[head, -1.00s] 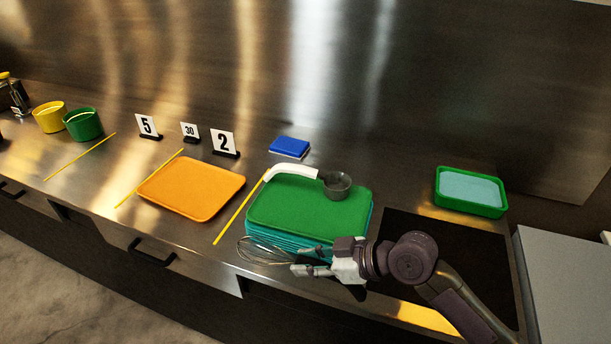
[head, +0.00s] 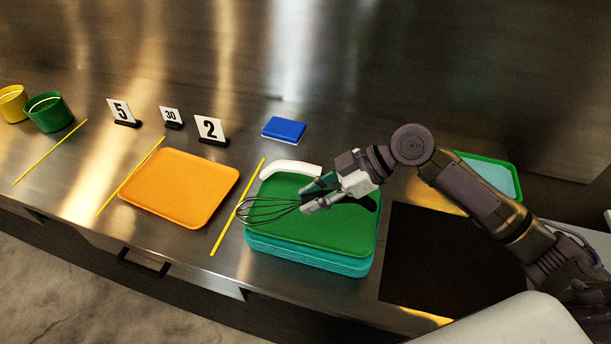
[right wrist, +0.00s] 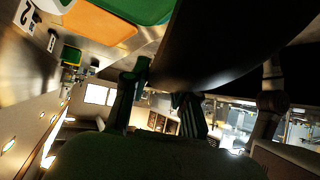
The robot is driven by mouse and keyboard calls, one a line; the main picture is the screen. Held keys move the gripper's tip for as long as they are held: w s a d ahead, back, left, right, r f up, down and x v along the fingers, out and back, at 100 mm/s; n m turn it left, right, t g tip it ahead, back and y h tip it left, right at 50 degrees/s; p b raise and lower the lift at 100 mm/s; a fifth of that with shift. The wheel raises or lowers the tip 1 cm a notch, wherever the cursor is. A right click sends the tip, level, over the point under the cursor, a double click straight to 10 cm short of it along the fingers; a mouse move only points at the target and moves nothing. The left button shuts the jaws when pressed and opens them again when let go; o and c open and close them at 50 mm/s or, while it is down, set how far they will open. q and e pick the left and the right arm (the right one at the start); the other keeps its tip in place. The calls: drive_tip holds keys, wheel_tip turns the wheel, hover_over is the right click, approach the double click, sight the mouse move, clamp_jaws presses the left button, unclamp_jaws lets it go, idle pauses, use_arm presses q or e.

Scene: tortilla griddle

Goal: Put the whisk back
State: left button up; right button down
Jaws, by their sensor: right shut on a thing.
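The whisk (head: 266,210) is a wire whisk, its loops pointing left over the left part of the green tray (head: 340,240). My right gripper (head: 312,197) is shut on its handle end above the tray, and the fingers hide most of the handle. The green tray tops a stack of teal trays (head: 300,256). My left gripper is not in view.
An orange tray (head: 185,187) lies left of the stack, past a yellow stick (head: 238,205). Number signs (head: 211,129) and a blue block (head: 284,129) stand behind. Green (head: 48,113) and yellow (head: 12,104) pots are far left. A black plate (head: 430,255) lies right.

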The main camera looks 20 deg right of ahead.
drive_tip(key=shift+w+f, duration=0.15)
drive_tip(key=shift+f, duration=0.05)
drive_tip(key=f+b, duration=0.2)
drive_tip(key=s+f+b, duration=0.1)
drive_tip(key=f+b, duration=0.1)
drive_tip(key=shift+f, duration=0.25)
drive_tip(key=shift+f+b, duration=0.7)
drive_tip(key=shift+f, duration=0.15)
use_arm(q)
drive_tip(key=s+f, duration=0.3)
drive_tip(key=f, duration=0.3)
use_arm(e)
drive_tip(key=shift+f, duration=0.1)
use_arm(q)
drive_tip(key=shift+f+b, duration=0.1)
drive_tip(key=shift+b, duration=0.2)
use_arm(e)
drive_tip(key=shift+f, duration=0.2)
